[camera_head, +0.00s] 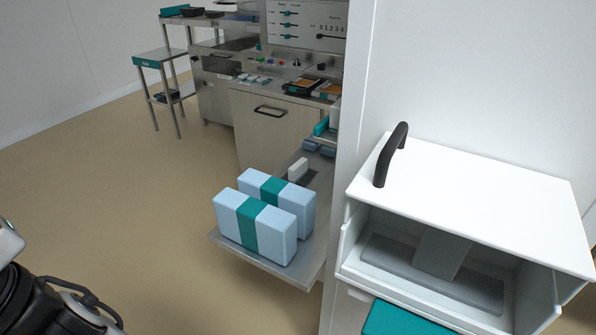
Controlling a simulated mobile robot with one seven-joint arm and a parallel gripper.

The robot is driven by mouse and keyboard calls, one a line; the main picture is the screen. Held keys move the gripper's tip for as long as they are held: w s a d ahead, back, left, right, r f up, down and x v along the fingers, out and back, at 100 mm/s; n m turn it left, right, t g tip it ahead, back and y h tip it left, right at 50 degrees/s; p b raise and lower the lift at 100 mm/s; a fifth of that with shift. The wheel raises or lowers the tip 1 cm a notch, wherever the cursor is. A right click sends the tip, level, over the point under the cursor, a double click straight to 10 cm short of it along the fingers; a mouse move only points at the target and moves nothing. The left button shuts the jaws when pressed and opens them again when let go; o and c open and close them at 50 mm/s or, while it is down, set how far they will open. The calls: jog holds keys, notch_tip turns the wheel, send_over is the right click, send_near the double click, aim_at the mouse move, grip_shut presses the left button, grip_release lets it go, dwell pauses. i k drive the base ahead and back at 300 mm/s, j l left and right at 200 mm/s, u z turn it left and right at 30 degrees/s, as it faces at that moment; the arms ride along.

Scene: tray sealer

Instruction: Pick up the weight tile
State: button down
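I cannot tell for sure which thing is the weight tile. A grey block (440,252) stands tilted inside the white open-fronted box (480,200) at the right, on a flat grey plate (385,251). A small white upright block (298,169) stands on the steel shelf, behind two light-blue packs with teal bands. Part of my arm shows at the lower left edge, far from both blocks. My gripper is out of view.
The near light-blue pack (272,231) and the far one (296,200) fill the front of the steel shelf (262,264). A black handle (391,155) rises from the white box. A cabinet (268,130) and a small side table (152,58) stand farther back. The tan floor at left is clear.

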aim_at(296, 173)
jog(key=i+j, duration=0.35)
jog(key=i+j+u, duration=0.15)
jog(key=i+j, duration=0.2)
jog(key=i, duration=0.25)
